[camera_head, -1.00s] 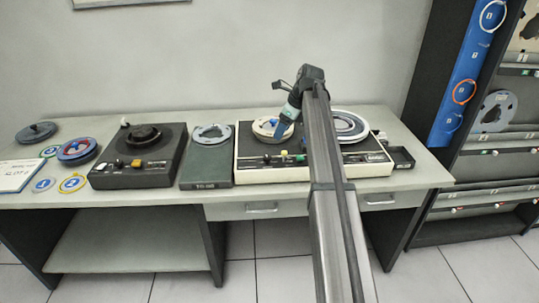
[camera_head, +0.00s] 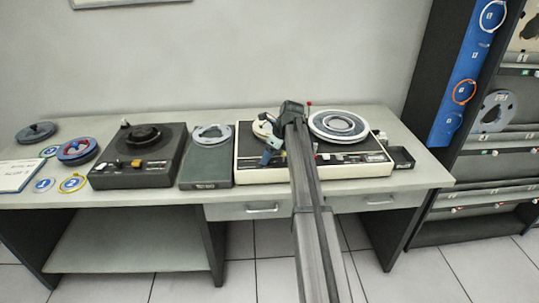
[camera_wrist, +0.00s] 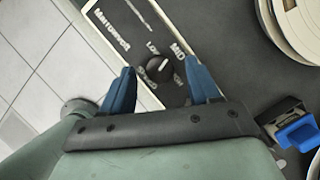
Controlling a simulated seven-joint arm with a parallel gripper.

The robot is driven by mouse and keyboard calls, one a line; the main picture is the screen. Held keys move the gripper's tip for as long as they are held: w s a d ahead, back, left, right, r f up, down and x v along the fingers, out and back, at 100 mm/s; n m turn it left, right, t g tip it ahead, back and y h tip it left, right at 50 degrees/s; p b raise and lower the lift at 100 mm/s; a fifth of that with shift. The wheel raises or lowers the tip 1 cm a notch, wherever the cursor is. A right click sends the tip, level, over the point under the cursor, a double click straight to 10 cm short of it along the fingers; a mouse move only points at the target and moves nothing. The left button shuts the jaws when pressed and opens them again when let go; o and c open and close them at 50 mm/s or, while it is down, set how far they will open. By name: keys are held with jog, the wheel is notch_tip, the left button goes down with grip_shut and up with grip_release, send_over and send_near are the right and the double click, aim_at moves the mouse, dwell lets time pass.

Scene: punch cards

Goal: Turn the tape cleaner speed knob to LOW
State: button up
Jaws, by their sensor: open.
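The speed knob (camera_wrist: 158,69) is small, round and black with a white pointer mark. In the wrist view it lies between my gripper's blue fingers, with clear gaps visible on both sides. LOW is printed above it and MID above right; other labels are partly hidden. The mark appears to point up and right, toward MID. My gripper (camera_wrist: 160,72) is open, its fingertips level with the knob in the picture; height above the panel is unclear. In the head view my gripper (camera_head: 268,154) is over the front left of the cream-edged tape machine (camera_head: 365,172); my arm hides part of it.
A large reel (camera_head: 338,125) sits on the machine's right side and a smaller reel (camera_head: 264,127) on its left. A green box (camera_head: 205,168) and a black unit (camera_head: 140,175) stand to the left. A small black tray (camera_head: 401,158) is at the right.

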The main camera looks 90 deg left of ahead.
jog(key=shift+f, duration=0.15)
jog(key=c, duration=1)
